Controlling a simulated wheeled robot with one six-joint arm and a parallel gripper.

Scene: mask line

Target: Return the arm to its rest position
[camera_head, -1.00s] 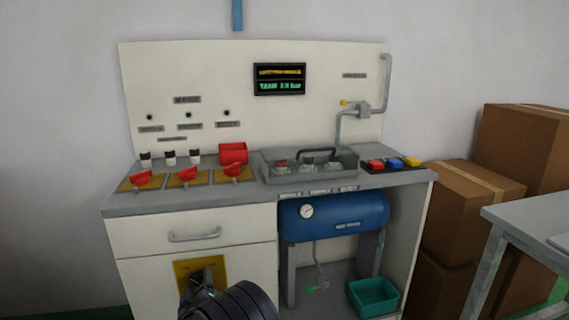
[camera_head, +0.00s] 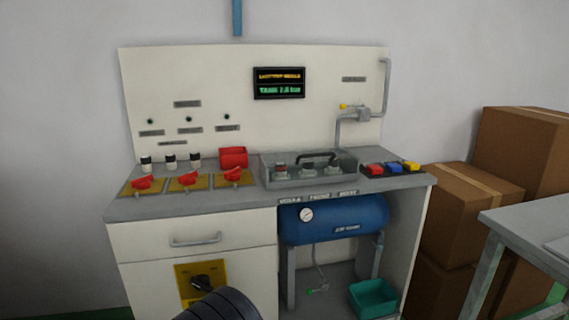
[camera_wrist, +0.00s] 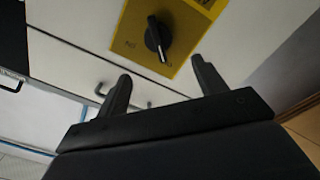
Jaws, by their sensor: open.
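My gripper (camera_wrist: 160,82) shows in the wrist view with its two black fingers apart and nothing between them. Beyond the fingers is a black rotary switch (camera_wrist: 157,38) on a yellow plate, apart from the fingers. In the head view the same switch (camera_head: 203,283) sits on its yellow plate (camera_head: 187,292) on the cabinet's lower front. My dark arm (camera_head: 220,305) shows at the bottom edge, just below the switch. The gripper fingers are not visible in the head view.
The workbench (camera_head: 200,208) carries red handles (camera_head: 188,180), a grey tray (camera_head: 310,180) and coloured buttons (camera_head: 393,168). A blue tank (camera_head: 335,218) and a teal bin (camera_head: 374,297) are below. Cardboard boxes (camera_head: 462,205) and a grey table (camera_head: 530,222) stand right.

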